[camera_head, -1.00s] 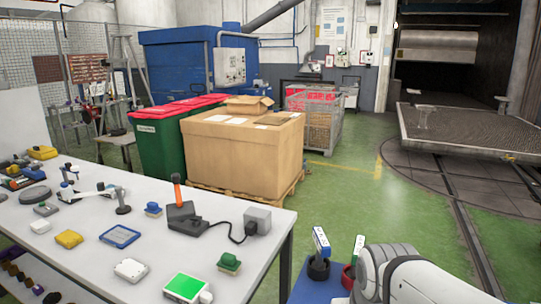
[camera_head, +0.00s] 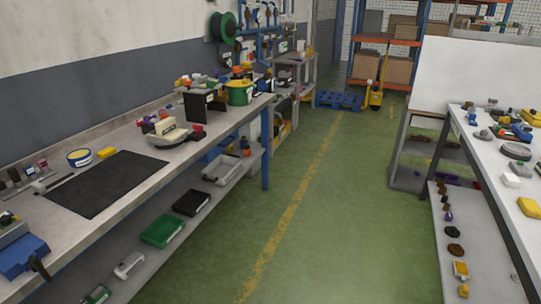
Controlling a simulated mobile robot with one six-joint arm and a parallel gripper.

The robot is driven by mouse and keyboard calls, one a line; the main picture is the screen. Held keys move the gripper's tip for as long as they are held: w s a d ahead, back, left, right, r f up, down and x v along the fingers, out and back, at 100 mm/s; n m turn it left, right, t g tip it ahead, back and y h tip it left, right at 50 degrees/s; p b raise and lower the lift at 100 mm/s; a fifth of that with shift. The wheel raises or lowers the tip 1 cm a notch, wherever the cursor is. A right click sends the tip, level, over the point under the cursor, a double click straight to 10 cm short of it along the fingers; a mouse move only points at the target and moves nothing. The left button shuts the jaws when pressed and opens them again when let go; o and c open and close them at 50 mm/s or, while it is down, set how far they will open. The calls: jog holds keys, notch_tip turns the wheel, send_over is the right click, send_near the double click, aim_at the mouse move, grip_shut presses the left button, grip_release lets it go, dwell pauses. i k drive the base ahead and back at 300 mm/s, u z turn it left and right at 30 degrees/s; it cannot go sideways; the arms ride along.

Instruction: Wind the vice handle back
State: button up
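A blue block-like body, which looks like the vice (camera_head: 20,256), sits at the near left end of the left workbench (camera_head: 150,193), cut off by the picture's left edge. A dark bar, seemingly its handle (camera_head: 39,266), slants down at its right side by the bench's front edge. How far the jaws are open cannot be told. My gripper is not in view.
A black mat (camera_head: 108,184) lies on the left bench, with a kitchen scale (camera_head: 167,137) beyond it. A white table (camera_head: 500,160) with small parts stands at right. The green floor (camera_head: 300,215) between them is clear.

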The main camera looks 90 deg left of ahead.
aim_at(35, 265)
jog(key=u, duration=0.05)
jog(key=k, duration=0.2)
jog(key=u, duration=3)
jog(key=i, duration=0.25)
jog(key=u, duration=1.7)
jog(key=k, duration=0.55)
jog(key=z, duration=0.1)
jog(key=i, duration=0.5)
jog(key=u, duration=0.05)
